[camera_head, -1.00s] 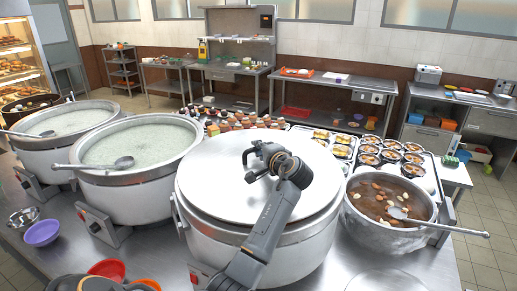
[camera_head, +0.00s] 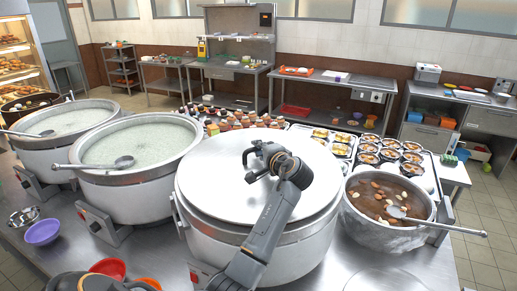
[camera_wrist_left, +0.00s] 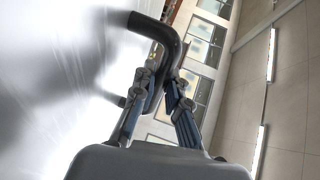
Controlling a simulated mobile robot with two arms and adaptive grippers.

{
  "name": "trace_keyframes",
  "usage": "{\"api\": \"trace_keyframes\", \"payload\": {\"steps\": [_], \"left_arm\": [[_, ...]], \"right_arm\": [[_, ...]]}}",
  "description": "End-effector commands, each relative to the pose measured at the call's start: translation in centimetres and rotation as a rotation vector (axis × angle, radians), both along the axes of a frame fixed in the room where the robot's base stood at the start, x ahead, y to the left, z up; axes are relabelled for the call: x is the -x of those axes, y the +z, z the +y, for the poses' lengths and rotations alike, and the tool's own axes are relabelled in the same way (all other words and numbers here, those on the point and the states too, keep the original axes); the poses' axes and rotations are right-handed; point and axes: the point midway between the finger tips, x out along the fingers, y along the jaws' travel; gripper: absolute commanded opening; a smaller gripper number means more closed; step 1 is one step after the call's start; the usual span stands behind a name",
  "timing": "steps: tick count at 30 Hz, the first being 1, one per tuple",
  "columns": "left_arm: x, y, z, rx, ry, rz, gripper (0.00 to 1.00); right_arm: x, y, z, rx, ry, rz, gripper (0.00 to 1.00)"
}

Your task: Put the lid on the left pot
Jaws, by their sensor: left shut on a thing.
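The round steel lid (camera_head: 225,180) lies over the rightmost of the three large pots (camera_head: 290,255) and covers its mouth. I cannot tell if it rests fully on the rim. My left gripper (camera_head: 262,163) is shut on the lid's dark handle, above the lid's middle. The left wrist view shows the bent handle (camera_wrist_left: 160,35) between the fingers (camera_wrist_left: 160,88) and the lid's bright surface (camera_wrist_left: 45,90) at left. The middle pot (camera_head: 165,188) and the far left pot (camera_head: 40,155) are uncovered, full of pale congee. My right gripper is not in view.
Ladles lie across both open pots. A smaller pot of brown broth (camera_head: 375,235) with a ladle (camera_head: 450,228) stands close at right. Trays of bowls (camera_head: 400,150) are behind. A purple bowl (camera_head: 43,232) and a red bowl (camera_head: 108,267) lie at front left.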

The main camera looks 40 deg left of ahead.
Motion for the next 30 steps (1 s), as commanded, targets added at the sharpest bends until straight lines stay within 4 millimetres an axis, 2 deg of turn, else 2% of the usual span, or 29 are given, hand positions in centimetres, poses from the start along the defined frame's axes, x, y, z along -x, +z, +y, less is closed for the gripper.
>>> {"api": "trace_keyframes", "payload": {"steps": [30], "left_arm": [[-0.1, -0.9, 0.1, -0.005, 0.000, -0.004, 0.00]], "right_arm": [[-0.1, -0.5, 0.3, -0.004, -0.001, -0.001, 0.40]]}}
